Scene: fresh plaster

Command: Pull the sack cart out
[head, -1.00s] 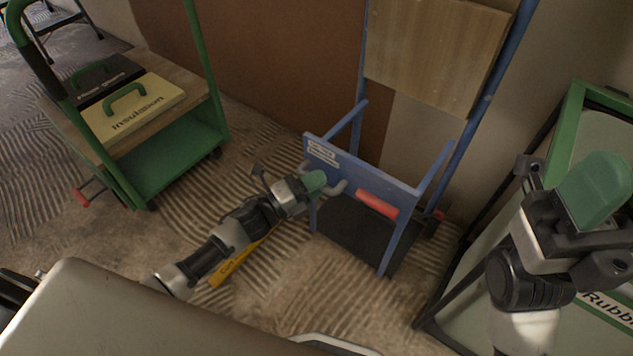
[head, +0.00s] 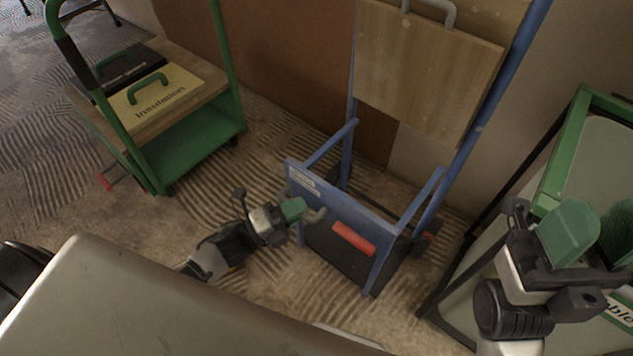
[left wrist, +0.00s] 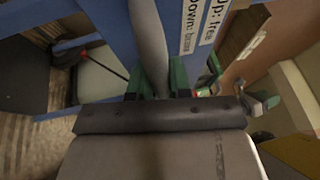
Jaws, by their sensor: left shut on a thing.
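The sack cart (head: 345,215) has a blue frame, a blue front panel with labels and a red bar (head: 354,238), and a dark base. It stands upright near the wall, with wooden boards (head: 425,70) in its upper part. My left gripper (head: 297,210) is shut on the grey handle (head: 316,215) at the left of the blue panel. In the left wrist view the grey handle (left wrist: 150,45) runs between the green fingers beside the labels. My right gripper (head: 595,237) is at the right, above the green-framed cart, its green fingers apart and nothing seen between them.
A green platform cart (head: 190,150) stands at the left, carrying cases, one marked Insulation (head: 155,98). A green-framed cart (head: 552,170) stands close on the right of the sack cart. Ridged floor is bare between the left cart and the sack cart.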

